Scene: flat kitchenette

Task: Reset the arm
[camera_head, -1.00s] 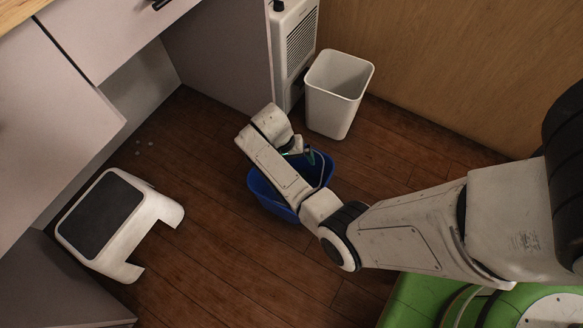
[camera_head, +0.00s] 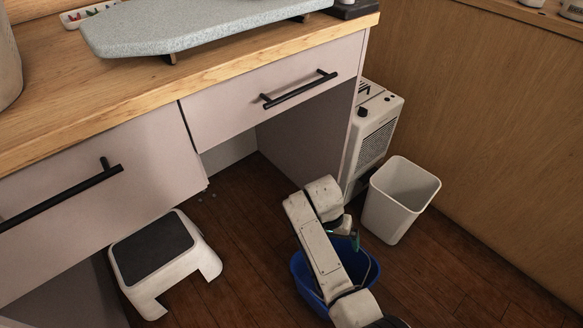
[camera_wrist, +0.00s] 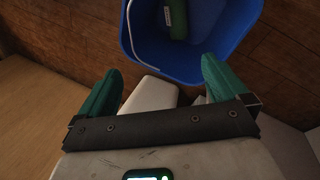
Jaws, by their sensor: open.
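My arm reaches down over the floor, and its wrist hangs over the blue bucket (camera_head: 302,277). My gripper (camera_wrist: 160,84) shows two green fingers spread wide apart in the wrist view, with nothing held between them. In the head view only a bit of green finger (camera_head: 355,240) shows beside the wrist; the rest is hidden by my arm. The bucket (camera_wrist: 205,58) is just beyond the fingertips in the wrist view, with a white handle. A green cylinder-like object (camera_wrist: 177,18) lies inside it.
A white bin (camera_head: 400,205) stands right of the bucket, beside a white heater (camera_head: 375,140). A step stool (camera_head: 155,250) is at left, under the counter (camera_head: 120,85) with drawers. An ironing-board-like grey board (camera_head: 190,25) lies on the counter. Wood floor between stool and bucket is clear.

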